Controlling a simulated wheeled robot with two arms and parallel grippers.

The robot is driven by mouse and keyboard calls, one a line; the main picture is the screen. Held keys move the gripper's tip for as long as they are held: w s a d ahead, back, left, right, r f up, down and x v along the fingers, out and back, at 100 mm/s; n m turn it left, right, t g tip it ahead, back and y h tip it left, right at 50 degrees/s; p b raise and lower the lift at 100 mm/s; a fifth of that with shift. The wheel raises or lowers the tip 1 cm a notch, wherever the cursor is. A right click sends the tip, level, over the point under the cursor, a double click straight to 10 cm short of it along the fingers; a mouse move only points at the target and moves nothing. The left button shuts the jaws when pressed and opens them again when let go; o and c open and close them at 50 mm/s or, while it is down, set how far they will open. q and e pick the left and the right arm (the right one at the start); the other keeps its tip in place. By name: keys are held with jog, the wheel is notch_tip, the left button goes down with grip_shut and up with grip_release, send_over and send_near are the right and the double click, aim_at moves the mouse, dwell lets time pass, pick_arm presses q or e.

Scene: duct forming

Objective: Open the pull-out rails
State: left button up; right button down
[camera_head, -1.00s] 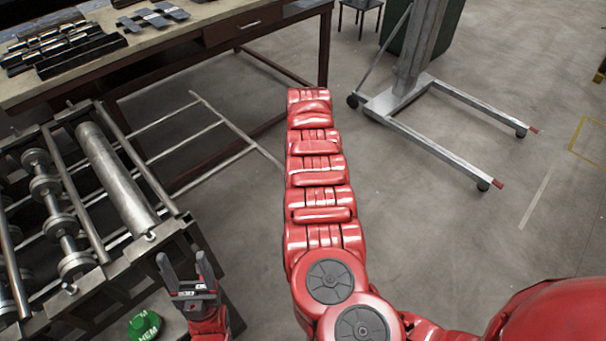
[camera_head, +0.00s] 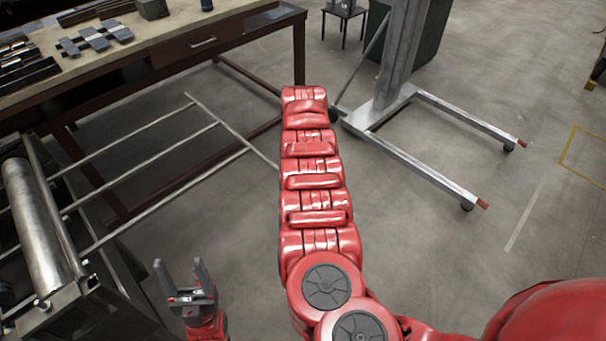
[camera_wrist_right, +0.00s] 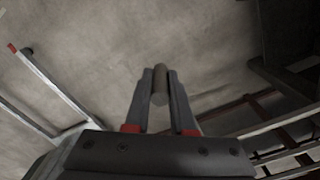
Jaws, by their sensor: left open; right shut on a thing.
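The pull-out rails are thin metal bars (camera_head: 150,175) reaching out from the roller machine (camera_head: 38,225) at the left. A crossbar (camera_head: 232,130) joins their outer ends, and its near end meets the edge of my right arm. My right gripper is hidden behind that arm in the head view. In the right wrist view my right gripper (camera_wrist_right: 162,88) is shut on a round grey-brown bar (camera_wrist_right: 177,98), which looks like part of the rails. My left gripper (camera_head: 187,277) is open and empty, beside the machine's near corner.
A workbench (camera_head: 165,52) with metal parts on it stands behind the rails. A lift stand (camera_head: 385,105) with long floor legs is at the right. The grey floor right of my arm is mostly clear.

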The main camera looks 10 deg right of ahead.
jog(key=shift+w+d, duration=0.1)
jog(key=shift+d, duration=0.05)
jog(key=c, duration=1)
grip_release()
jog(key=shift+o, duration=1.2)
jog(key=shift+d, duration=0.1)
